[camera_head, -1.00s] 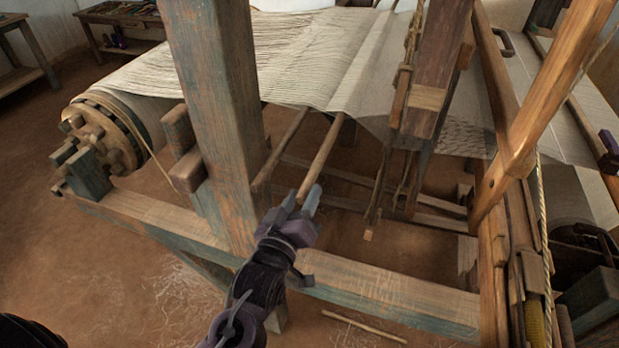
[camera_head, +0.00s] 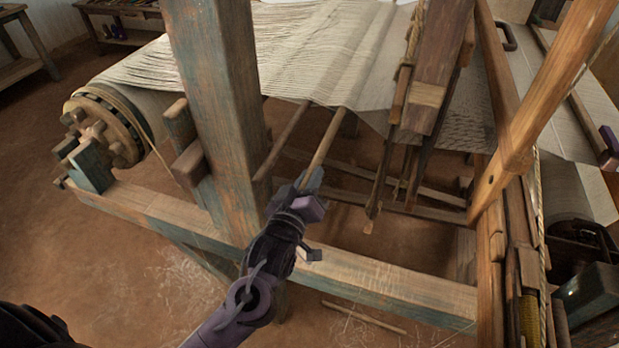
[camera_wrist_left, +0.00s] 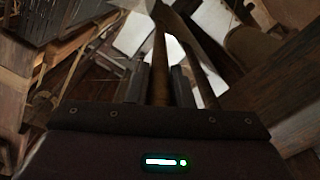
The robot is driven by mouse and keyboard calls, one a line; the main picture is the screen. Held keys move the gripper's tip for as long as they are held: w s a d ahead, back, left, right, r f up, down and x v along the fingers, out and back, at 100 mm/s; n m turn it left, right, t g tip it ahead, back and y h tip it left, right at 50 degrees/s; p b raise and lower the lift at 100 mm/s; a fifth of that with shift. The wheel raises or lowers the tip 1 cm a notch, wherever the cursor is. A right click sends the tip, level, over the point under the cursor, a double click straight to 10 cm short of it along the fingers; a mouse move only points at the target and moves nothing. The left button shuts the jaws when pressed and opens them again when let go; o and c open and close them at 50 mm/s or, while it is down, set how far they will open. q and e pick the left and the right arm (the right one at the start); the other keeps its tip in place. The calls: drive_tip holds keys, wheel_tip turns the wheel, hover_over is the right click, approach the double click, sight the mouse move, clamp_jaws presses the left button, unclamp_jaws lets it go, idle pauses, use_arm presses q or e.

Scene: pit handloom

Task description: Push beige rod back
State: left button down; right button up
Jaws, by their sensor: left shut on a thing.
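The beige rod (camera_head: 326,136) runs down at a slant from beneath the woven cloth (camera_head: 330,50) to my left gripper. My left gripper (camera_head: 311,180) is shut on the near end of the rod, just above the loom's front beam. In the left wrist view the rod (camera_wrist_left: 160,65) lies between the two fingers and runs away from the gripper. The rod's far end is hidden under the cloth in the head view. My right gripper is not in view.
A second, browner rod (camera_head: 283,140) lies left of the gripped one. A thick loom post (camera_head: 215,100) stands to the left, and hanging wooden parts (camera_head: 383,170) are to the right. The front beam (camera_head: 390,285) passes below. A loose stick (camera_head: 362,317) lies on the floor.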

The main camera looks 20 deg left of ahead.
use_arm(q)
drive_tip(key=shift+a, duration=0.1)
drive_tip(key=a, duration=0.4)
drive_tip(key=shift+w+a+r+p, duration=0.1)
drive_tip(key=shift+a+p, duration=0.25)
drive_tip(key=c, duration=1.7)
unclamp_jaws()
drive_tip(key=o, duration=0.4)
drive_tip(key=shift+a, duration=0.25)
drive_tip(key=shift+d, duration=0.1)
